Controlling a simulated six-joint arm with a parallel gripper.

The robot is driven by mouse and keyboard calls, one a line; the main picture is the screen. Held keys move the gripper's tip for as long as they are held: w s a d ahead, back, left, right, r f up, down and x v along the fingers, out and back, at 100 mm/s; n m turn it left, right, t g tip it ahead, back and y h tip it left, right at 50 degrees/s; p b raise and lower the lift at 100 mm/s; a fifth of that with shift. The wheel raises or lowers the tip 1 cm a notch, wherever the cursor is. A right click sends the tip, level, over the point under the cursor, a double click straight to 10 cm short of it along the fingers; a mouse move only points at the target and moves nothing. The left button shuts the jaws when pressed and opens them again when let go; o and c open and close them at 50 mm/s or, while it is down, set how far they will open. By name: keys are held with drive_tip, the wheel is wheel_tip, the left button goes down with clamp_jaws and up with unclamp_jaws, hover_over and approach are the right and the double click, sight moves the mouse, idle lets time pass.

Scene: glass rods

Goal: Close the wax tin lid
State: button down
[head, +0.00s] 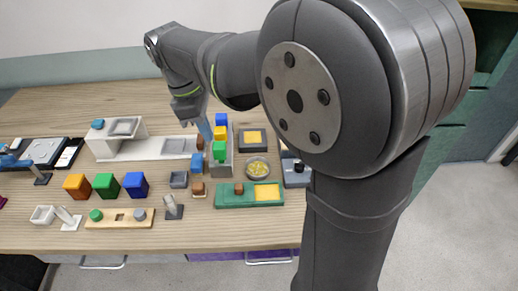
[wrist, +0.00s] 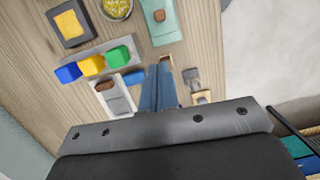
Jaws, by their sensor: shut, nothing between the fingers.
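A flat green tin (head: 235,196) lies at the right front of the table. A brown knob (head: 239,188) stands on its left part, and a yellow area (head: 267,192) shows at its right. I take this as the wax tin, with its lid drawn left, but cannot be certain. In the wrist view its green lid part (wrist: 160,31) and knob (wrist: 159,15) show beyond my fingertips; the yellow area is out of view. My gripper (head: 206,134) has blue fingers, shut and empty, behind and left of the tin. The fingers (wrist: 160,68) also show in the wrist view.
Blue, yellow and green blocks (head: 220,150) stand in a grey holder between my gripper and the tin. A round dish (head: 257,168) with yellow contents and a dark square tray (head: 241,147) lie behind the tin. Coloured cubes (head: 106,185) stand left. Bare wood lies in front.

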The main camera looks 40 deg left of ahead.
drive_tip(key=s+a+f+t+h, duration=0.1)
drive_tip(key=s+a+f+t, duration=0.2)
drive_tip(key=f, duration=0.7)
drive_tip(key=g, duration=0.1)
approach(233, 192)
drive_tip(key=f, duration=0.1)
drive_tip(key=s+a+f, duration=0.1)
drive_tip(key=f, duration=0.2)
drive_tip(key=shift+s+a+f, duration=0.15)
drive_tip(key=shift+s+a, duration=0.05)
drive_tip(key=shift+a, duration=0.05)
drive_tip(key=shift+w+d+f, duration=0.15)
drive_tip(key=shift+w+d, duration=0.7)
drive_tip(key=shift+w, duration=0.05)
drive_tip(key=shift+w+d, duration=0.6)
drive_tip(key=w+d, duration=0.6)
drive_tip(key=shift+w+d, duration=0.1)
drive_tip(key=shift+d, duration=0.05)
